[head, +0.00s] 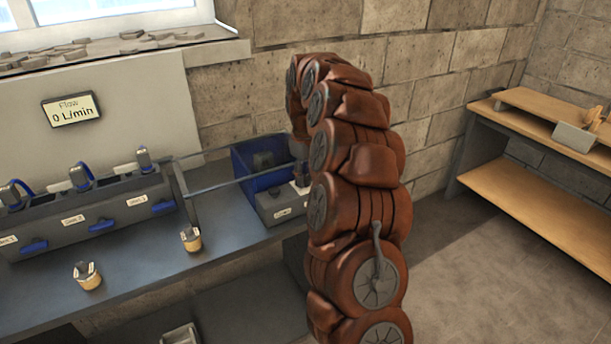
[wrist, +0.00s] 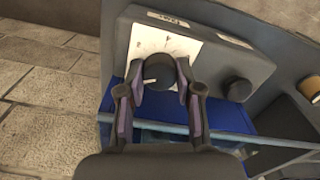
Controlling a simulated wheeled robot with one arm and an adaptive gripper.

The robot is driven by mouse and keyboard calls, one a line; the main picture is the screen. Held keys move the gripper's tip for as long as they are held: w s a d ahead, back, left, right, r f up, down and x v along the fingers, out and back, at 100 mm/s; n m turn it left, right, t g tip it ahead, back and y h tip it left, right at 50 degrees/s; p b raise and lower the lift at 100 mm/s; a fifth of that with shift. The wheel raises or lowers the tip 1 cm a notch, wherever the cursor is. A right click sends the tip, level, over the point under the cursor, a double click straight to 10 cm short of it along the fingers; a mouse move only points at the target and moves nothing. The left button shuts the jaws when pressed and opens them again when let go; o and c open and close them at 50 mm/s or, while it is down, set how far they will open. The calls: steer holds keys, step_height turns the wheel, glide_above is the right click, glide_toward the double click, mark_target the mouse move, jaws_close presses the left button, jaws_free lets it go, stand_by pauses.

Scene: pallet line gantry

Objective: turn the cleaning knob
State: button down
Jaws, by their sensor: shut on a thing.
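A dark round knob (wrist: 158,71) with a light pointer line sits on a white marked dial plate (wrist: 182,47) on the grey control box (wrist: 213,62) in the wrist view. My gripper (wrist: 160,78) is shut on this knob, one finger on each side. The pointer points toward the left in the wrist view. In the head view the control box (head: 278,213) stands on the bench beside a blue bin, and my arm hides part of it. The dial's marks and the box's label are too small to read.
A second round dark knob (wrist: 238,90) is on the same box. A blue bin (head: 242,158) and a rail frame (head: 222,186) stand close by. A grey station with blue levers (head: 103,226) and small wooden-looking cups (head: 191,239) are to the left. A wooden bench (head: 530,125) is at right.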

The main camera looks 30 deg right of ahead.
mark_target(305, 177)
stand_by(0.4)
steer(key=c, duration=1.1)
jaws_free()
steer(key=shift+o, duration=0.2)
step_height(305, 177, up, 12)
steer(key=shift+a, duration=0.1)
